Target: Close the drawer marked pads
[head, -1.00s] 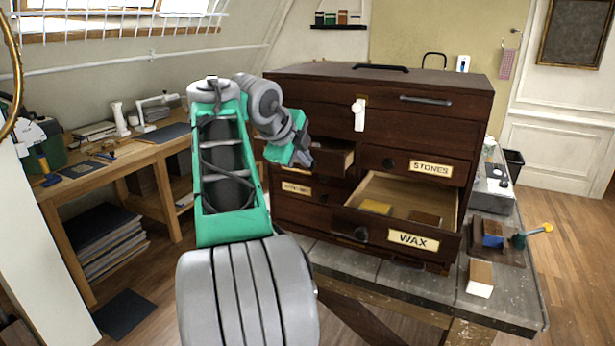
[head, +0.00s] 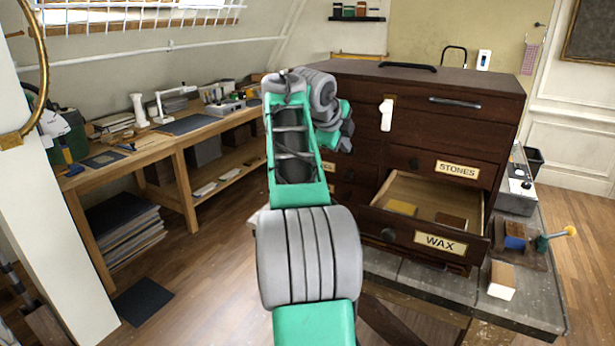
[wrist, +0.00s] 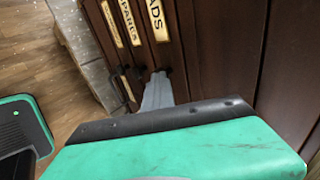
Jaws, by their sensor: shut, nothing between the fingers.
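The pads drawer (wrist: 166,50) shows in the wrist view, with a label (wrist: 155,18) cut off to read "ADS" and a dark knob. Its front looks about in line with its neighbours; I cannot tell whether it is fully flush. My gripper (wrist: 158,82) is shut and empty, its grey fingertips at the drawer front beside the knob, perhaps touching. In the head view my arm hides most of this drawer and the fingertips.
The spares drawer (wrist: 124,32) is beside it in the wrist view. In the head view the wax drawer (head: 402,238) stands open at the lower right with blocks inside. The stones drawer (head: 425,164) above it is shut. A white and brown block (head: 502,280) lies on the bench.

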